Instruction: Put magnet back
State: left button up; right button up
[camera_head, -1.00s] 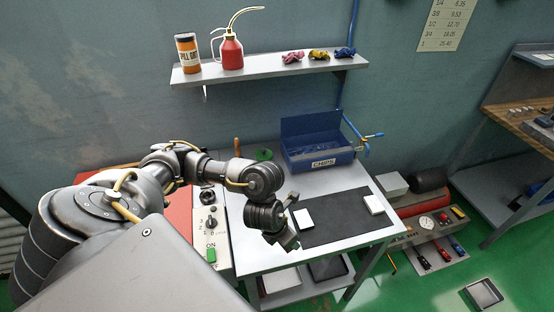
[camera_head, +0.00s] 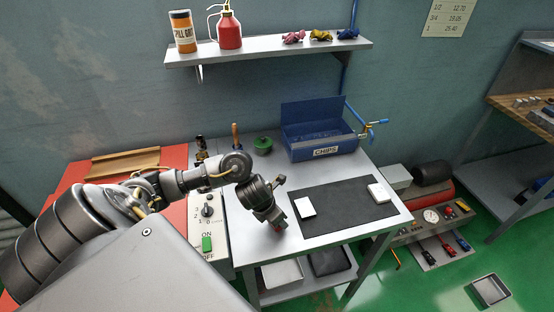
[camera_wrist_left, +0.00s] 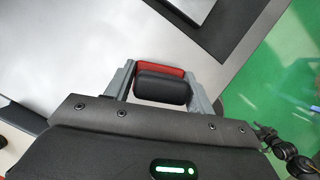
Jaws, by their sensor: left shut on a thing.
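The magnet appears as a red piece with a black rounded grip (camera_wrist_left: 162,88) between the two grey fingers of my left gripper (camera_wrist_left: 159,72) in the left wrist view. The fingers are shut on it. In the head view my left gripper (camera_head: 275,218) hangs over the grey table, left of the dark mat, and a bit of red shows at its tip. Much of the magnet is hidden there by the gripper. My right gripper is in neither view.
A dark mat (camera_head: 345,214) on the table carries a white block (camera_head: 306,207) and another white block (camera_head: 379,193). A blue CHIPS bin (camera_head: 325,151) stands behind. A green round object (camera_head: 263,145) sits at the back left. A control panel (camera_head: 203,222) borders the table's left.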

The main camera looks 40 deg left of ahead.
pick_arm(q)
jog(key=shift+f, duration=0.6)
jog(key=o, duration=1.2)
jog(key=p+v, duration=0.2)
jog(key=v, duration=1)
jog(key=shift+p, duration=0.4)
